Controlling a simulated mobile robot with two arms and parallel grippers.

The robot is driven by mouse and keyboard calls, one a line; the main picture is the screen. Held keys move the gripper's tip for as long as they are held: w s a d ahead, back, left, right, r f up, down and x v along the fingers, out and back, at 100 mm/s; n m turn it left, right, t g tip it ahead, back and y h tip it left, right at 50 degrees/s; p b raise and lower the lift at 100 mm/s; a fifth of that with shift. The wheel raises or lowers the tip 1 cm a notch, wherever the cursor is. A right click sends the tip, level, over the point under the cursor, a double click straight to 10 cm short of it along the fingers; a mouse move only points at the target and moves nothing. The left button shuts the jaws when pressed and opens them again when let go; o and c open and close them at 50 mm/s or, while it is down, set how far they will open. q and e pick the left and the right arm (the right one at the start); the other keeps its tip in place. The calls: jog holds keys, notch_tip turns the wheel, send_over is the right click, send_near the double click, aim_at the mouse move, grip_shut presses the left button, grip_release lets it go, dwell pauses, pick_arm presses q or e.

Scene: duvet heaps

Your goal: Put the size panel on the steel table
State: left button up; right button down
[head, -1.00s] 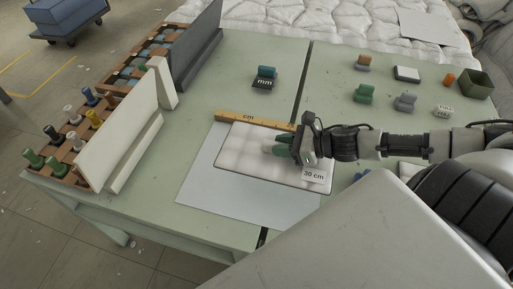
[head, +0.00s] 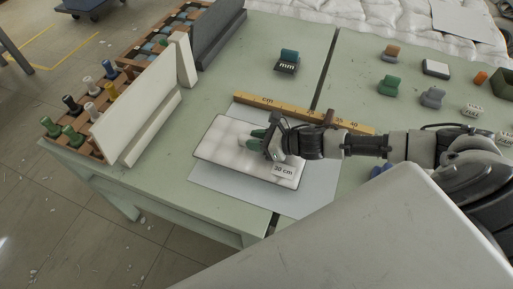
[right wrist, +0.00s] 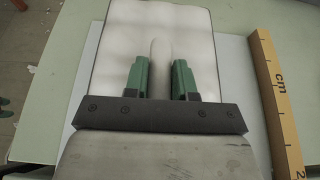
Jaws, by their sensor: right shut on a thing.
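The size panel (head: 225,147) is a white quilted rectangle with a "30 cm" label at its near right corner. It lies over the left part of a flat grey sheet (head: 315,190) on the pale green tabletop. I cannot tell how far it is above the surface. My right gripper (head: 256,140) is shut on a raised white ridge on the panel. In the right wrist view the green fingers (right wrist: 161,82) stand on both sides of this ridge, and the panel (right wrist: 115,50) reaches forward. Which surface is the steel table is unclear. My left gripper is not in view.
A yellow cm ruler (head: 290,110) lies behind the panel. White boards (head: 135,125) and a rack of colored pegs (head: 90,115) stand at left. An "mm" block (head: 287,60) sits behind. Several small blocks and a green box (head: 503,83) are at right.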

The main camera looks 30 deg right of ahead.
notch_tip(320, 180, down, 4)
jog(key=b, duration=0.4)
jog(key=shift+f, duration=0.1)
jog(key=shift+s, duration=0.1)
jog(key=c, duration=0.9)
grip_release()
jog(key=b+v, duration=0.1)
jog(key=v, duration=0.8)
jog(key=shift+s+b, duration=0.1)
jog(key=shift+b, duration=0.25)
jog(key=shift+v, duration=1.45)
